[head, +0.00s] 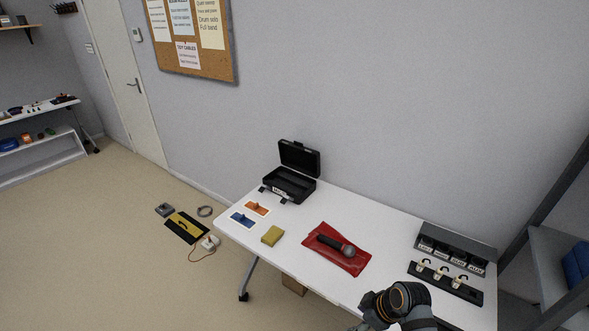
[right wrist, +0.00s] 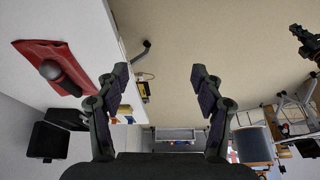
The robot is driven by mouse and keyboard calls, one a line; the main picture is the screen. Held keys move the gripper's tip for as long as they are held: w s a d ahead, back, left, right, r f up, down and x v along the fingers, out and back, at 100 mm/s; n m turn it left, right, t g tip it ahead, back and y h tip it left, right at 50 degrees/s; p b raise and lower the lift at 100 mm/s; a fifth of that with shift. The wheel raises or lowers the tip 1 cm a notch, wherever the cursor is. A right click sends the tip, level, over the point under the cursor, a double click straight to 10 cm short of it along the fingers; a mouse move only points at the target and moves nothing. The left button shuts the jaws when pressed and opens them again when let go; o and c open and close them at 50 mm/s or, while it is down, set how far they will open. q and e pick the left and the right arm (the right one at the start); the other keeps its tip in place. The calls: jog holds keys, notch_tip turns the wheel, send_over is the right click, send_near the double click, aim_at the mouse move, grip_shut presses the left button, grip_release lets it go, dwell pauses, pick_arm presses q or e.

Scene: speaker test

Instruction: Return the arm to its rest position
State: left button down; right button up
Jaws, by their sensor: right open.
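My right gripper (right wrist: 159,77) is open and empty in the right wrist view, its two dark fingers wide apart with floor showing between them. It is beside the table edge, apart from the things on the table. A dark arm part of mine (head: 398,303), with orange rings, shows at the bottom of the head view, in front of the table. A dark jointed piece at the upper right edge of the right wrist view looks like my left gripper (right wrist: 306,42); its jaws are too small and cut off to read. The left arm does not show in the head view.
The white table (head: 385,235) bears a microphone (head: 335,244) on a red pouch (head: 352,265), an open black case (head: 289,187), a yellow sponge-like block (head: 271,235) and a dark rack (head: 445,283). A dark shelf frame (head: 545,215) stands at right. Floor at left is mostly free.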

jog(key=s+d+f+m+h+b, duration=0.1)
jog(key=s+d+f+m, duration=0.15)
jog(key=f, duration=0.65)
jog(key=s+d+f+m+h, duration=0.1)
jog(key=s+d+f+m, duration=0.15)
jog(key=f, duration=0.55)
jog(key=s+d+f+m+h+b, duration=0.15)
jog(key=s+f, duration=0.25)
jog(key=f, duration=0.5)
pick_arm(q)
jog(key=f, duration=0.1)
jog(key=w+f, duration=0.1)
jog(key=f, duration=0.1)
jog(key=shift+w+d+f+b, duration=0.1)
jog(key=shift+w+b, duration=0.05)
jog(key=shift+b, duration=0.2)
pick_arm(e)
jog(key=s+d+f+m, duration=0.1)
jog(key=s+f, duration=0.3)
jog(key=s, duration=0.3)
jog(key=s+d+f+m+g, duration=0.1)
jog(key=s+d+f, duration=0.1)
jog(key=s+f, duration=0.3)
jog(key=s+d+f+m, duration=0.1)
jog(key=s+f, duration=0.3)
jog(key=s, duration=0.6)
jog(key=shift+s+d+f+m+h, duration=0.15)
jog(key=shift+d+m+h, duration=0.1)
jog(key=shift+m+h, duration=0.15)
